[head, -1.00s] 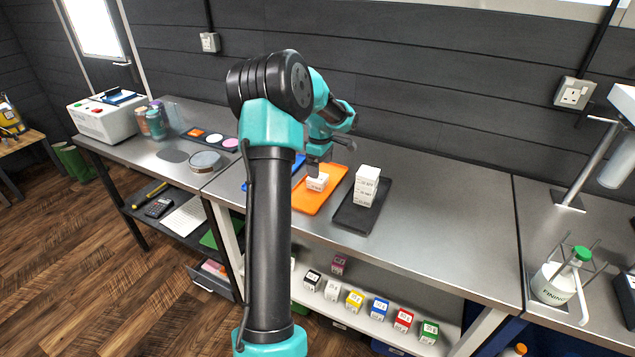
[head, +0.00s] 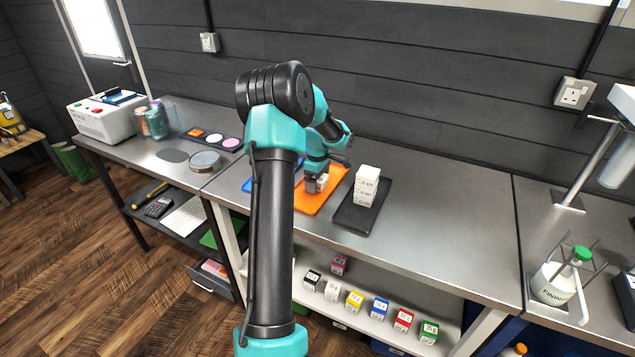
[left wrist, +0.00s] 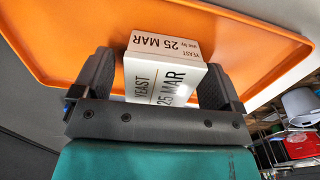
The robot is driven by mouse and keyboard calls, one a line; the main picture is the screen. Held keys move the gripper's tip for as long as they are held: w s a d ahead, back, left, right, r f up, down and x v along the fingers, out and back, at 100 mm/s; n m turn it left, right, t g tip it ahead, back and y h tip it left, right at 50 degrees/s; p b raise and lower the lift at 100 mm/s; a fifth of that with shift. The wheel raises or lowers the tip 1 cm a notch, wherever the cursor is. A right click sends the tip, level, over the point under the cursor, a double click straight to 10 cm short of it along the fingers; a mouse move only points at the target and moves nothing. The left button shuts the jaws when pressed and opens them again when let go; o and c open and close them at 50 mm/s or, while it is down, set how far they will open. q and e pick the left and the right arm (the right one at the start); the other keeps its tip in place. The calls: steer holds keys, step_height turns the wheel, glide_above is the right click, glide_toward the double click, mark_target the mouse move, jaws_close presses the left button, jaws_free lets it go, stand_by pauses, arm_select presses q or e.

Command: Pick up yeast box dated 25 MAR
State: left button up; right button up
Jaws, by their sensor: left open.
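The yeast box dated 25 MAR (left wrist: 155,78) is a small white box on the orange tray (left wrist: 60,20). In the left wrist view its label reads YEAST 25 MAR, and it lies between the two open fingers of my left gripper (left wrist: 160,85). The box appears close to the fingers, but I cannot tell whether either finger touches it. In the head view my left gripper (head: 316,184) is low over the orange tray (head: 308,207) and hides most of the box. My right gripper is not in view.
A stack of white boxes (head: 366,187) stands on the black tray (head: 350,220) just right of the orange one. A blue tray (head: 247,185) is to the left, partly behind my arm. Several coloured boxes sit on the shelf below.

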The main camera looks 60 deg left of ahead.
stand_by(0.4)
arm_select(q)
steer(key=c, duration=1)
